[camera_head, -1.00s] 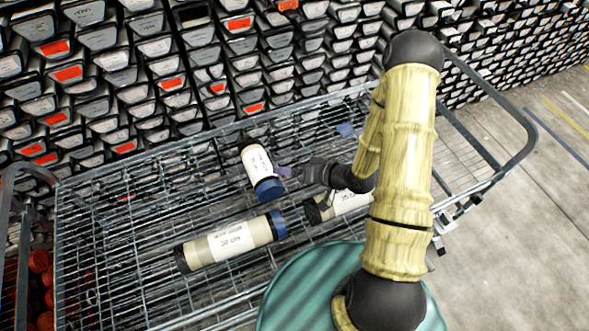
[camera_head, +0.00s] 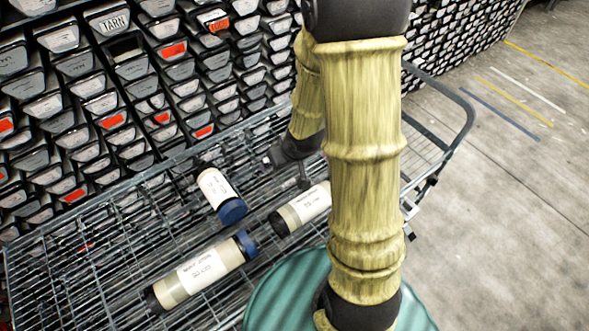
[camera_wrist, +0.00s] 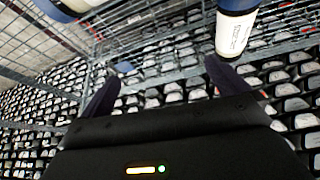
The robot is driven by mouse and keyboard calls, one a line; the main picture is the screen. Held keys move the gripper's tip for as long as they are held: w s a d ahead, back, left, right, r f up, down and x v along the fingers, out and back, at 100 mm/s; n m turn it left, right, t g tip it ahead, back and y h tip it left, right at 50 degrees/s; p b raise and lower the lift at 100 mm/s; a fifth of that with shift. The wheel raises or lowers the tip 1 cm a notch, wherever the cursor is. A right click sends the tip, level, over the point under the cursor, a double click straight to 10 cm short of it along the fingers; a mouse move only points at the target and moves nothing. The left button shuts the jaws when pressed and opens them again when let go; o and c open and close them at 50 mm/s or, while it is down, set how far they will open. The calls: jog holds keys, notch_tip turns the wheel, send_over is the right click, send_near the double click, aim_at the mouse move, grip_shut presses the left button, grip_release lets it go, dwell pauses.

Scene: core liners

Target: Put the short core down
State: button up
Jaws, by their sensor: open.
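The short core (camera_head: 216,190), a tube with a white label, dark far end and blue near cap, lies on the wire-mesh cart. My gripper is up and to the right of it, largely hidden by my arm in the head view. In the wrist view my gripper (camera_wrist: 162,72) is open, with nothing between its dark fingers. A white-labelled core (camera_wrist: 235,32) shows beyond the right fingertip; I cannot tell for certain which core it is.
A longer core (camera_head: 200,272) lies in front of the short one, and another core (camera_head: 302,207) lies to its right. The cart (camera_head: 110,235) backs onto racks of labelled trays (camera_head: 115,65). Open floor (camera_head: 500,200) lies to the right.

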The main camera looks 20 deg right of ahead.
jog(key=s+a+r+m+g, duration=0.1)
jog(key=s+r+g, duration=0.1)
jog(key=s+r, duration=0.6)
jog(key=shift+s+r+m+g+h, duration=0.3)
jog(key=shift+s+h, duration=0.1)
jog(key=shift+s, duration=0.6)
jog(key=shift+a, duration=0.1)
